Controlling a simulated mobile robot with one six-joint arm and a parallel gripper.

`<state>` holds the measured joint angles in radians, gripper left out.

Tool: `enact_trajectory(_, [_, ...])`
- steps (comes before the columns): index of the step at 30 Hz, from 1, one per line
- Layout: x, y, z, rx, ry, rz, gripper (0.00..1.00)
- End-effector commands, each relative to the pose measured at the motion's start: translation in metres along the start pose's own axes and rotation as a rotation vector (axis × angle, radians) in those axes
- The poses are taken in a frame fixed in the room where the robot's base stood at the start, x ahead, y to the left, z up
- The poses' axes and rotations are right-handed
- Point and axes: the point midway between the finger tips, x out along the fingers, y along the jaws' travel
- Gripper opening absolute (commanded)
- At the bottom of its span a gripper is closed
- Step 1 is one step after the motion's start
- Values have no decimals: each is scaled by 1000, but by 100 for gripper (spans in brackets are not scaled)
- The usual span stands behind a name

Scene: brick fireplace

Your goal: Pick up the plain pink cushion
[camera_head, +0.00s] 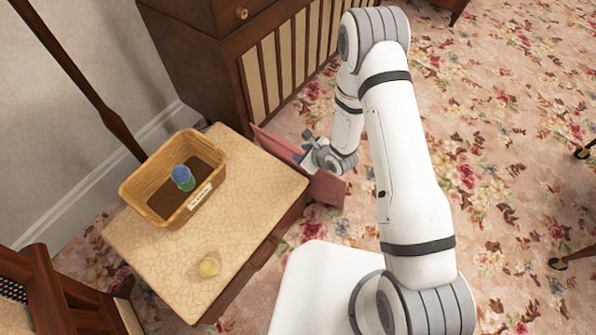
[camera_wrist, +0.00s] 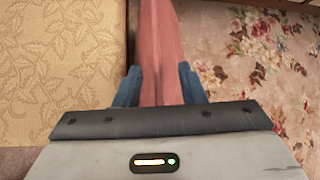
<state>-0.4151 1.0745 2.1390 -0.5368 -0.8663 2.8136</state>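The plain pink cushion (camera_head: 326,188) stands on edge just off the right side of the low table in the head view. In the wrist view it shows as a pink upright strip (camera_wrist: 160,45) running away from me. My gripper (camera_head: 308,152) is at its upper edge. In the wrist view, my gripper's two blue-grey fingers (camera_wrist: 160,88) lie one on each side of the cushion, which fills the space between them. Its lower part is hidden.
A dark wooden cabinet (camera_head: 205,65) stands behind. The flowered carpet (camera_head: 500,150) is open to the right.

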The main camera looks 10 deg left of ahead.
Motion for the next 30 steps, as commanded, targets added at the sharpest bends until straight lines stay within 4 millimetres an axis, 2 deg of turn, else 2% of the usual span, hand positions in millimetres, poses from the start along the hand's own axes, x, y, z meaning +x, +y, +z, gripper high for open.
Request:
enact_trajectory(1, [11, 1, 1, -3, -2, 1, 36])
enact_trajectory(6, [26, 0, 0, 0, 0, 0, 36])
enact_trajectory(14, [27, 0, 1, 0, 1, -1, 36])
enact_trajectory(27, [27, -1, 1, 0, 1, -2, 0])
enact_trajectory(30, [27, -1, 1, 1, 1, -2, 0])
